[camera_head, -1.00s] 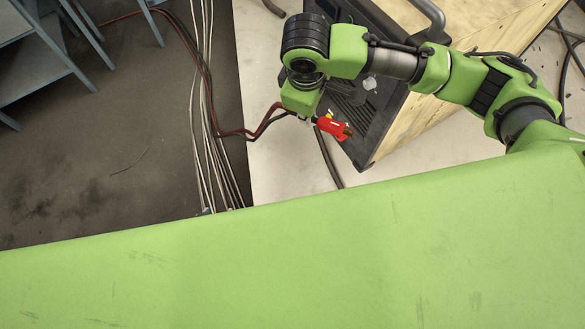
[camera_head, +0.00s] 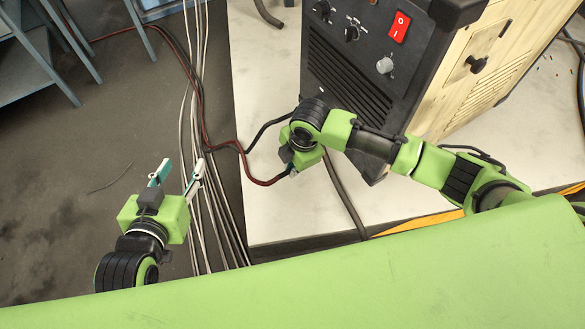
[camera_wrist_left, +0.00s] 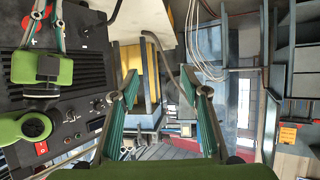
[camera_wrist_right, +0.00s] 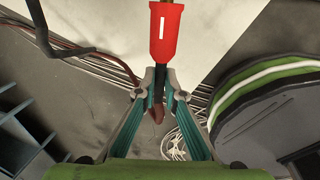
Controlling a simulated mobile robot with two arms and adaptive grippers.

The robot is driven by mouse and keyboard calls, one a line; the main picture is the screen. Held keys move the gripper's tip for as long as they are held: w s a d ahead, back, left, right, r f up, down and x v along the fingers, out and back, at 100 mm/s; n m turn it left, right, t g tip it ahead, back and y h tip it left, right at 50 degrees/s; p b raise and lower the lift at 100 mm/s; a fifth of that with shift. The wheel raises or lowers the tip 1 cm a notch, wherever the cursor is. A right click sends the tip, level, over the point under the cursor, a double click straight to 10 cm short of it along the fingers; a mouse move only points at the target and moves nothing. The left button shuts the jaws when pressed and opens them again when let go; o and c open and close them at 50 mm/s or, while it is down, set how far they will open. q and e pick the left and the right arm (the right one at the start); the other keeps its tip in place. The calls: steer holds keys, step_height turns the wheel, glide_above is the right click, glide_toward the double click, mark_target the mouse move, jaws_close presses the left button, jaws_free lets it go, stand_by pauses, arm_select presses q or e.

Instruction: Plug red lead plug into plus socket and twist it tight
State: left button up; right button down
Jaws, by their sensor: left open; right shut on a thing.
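The red lead plug (camera_wrist_right: 167,35), with a white stripe and a brass tip, points away from my right gripper (camera_wrist_right: 160,80), which is shut on its rear end in the right wrist view. The red lead (camera_wrist_right: 156,113) hangs behind the fingers. In the head view my right gripper (camera_head: 294,166) is beside the lower left of the black machine (camera_head: 345,65); the plug is hidden there. My left gripper (camera_head: 181,168) is open and empty over the floor cables. In the left wrist view a red patch (camera_wrist_left: 29,28) shows on the machine's panel; I cannot tell whether it is the plus socket.
Loose cables (camera_head: 205,215) run along the floor. A blue-grey shelf (camera_head: 30,65) is at the far left.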

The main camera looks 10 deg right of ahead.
steer(key=shift+p, duration=0.35)
steer(key=shift+w+d+p, duration=0.1)
steer(key=shift+d+p, duration=0.25)
steer(key=shift+d, duration=0.1)
steer(key=shift+w+d+p, duration=0.15)
steer(key=shift+w+d, duration=0.05)
steer(key=shift+d, duration=0.3)
steer(key=shift+w+d+p, duration=0.15)
steer(key=shift+d, duration=0.35)
arm_select(q)
steer(key=s+a+f+g+y, duration=0.2)
steer(key=s+a+f+g, duration=0.2)
steer(key=s+f+g, duration=0.2)
steer(key=shift+s+f+g, duration=0.3)
steer(key=shift+s+f, duration=1)
steer(key=shift+s, duration=0.9)
arm_select(e)
steer(key=shift+w+d, duration=0.25)
steer(key=shift+d, duration=0.4)
steer(key=shift+w+d, duration=0.25)
steer(key=shift+d, duration=0.4)
arm_select(q)
steer(key=shift+s, duration=0.1)
